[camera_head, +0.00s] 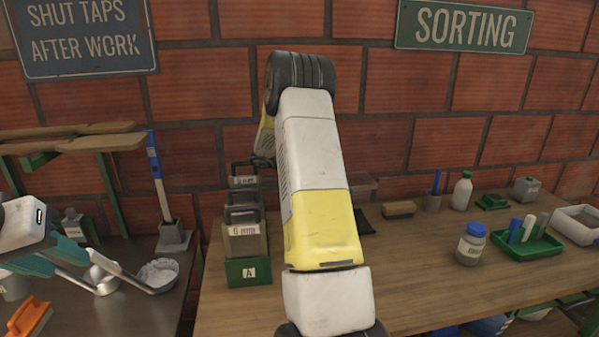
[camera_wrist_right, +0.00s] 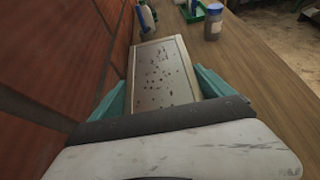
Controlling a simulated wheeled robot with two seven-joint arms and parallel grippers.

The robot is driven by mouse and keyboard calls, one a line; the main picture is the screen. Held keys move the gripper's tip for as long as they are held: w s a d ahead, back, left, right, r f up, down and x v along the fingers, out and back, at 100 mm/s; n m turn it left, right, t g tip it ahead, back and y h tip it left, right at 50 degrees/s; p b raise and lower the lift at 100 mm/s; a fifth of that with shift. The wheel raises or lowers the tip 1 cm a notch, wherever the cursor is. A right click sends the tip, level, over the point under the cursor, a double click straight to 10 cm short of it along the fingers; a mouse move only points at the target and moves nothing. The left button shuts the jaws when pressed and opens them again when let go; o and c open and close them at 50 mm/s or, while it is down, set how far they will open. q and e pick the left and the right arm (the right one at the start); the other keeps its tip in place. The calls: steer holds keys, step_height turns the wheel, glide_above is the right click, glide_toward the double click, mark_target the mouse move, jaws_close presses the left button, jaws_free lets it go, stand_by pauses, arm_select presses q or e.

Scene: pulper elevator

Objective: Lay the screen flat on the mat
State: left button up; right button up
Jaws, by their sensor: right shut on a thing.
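The screen (camera_wrist_right: 162,75) is a pale framed panel with dark specks, seen in the right wrist view. My right gripper (camera_wrist_right: 160,92) is shut on it, with a teal finger at each side of the frame. In the head view my right arm hides that gripper and most of what it holds. A dark flat patch (camera_head: 366,222), perhaps the mat, shows on the table just right of the arm; most of it is hidden. My left gripper (camera_head: 52,258) is at the far left over the metal counter, its teal fingers apart, with nothing seen between them.
A green box (camera_head: 248,271) marked A, with a "6 mm" stack above it, stands left of the arm. A brush (camera_head: 398,209), white bottle (camera_head: 462,190), lidded jar (camera_head: 470,244) and green tray (camera_head: 527,244) stand to the right. The front middle of the wooden table is clear.

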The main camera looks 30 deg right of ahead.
steer(key=shift+w+d, duration=0.15)
steer(key=shift+w, duration=0.3)
steer(key=shift+f, duration=7.35)
steer(key=o, duration=1.6)
steer(key=shift+c, duration=0.2)
steer(key=v, duration=0.8)
steer(key=shift+d, duration=0.1)
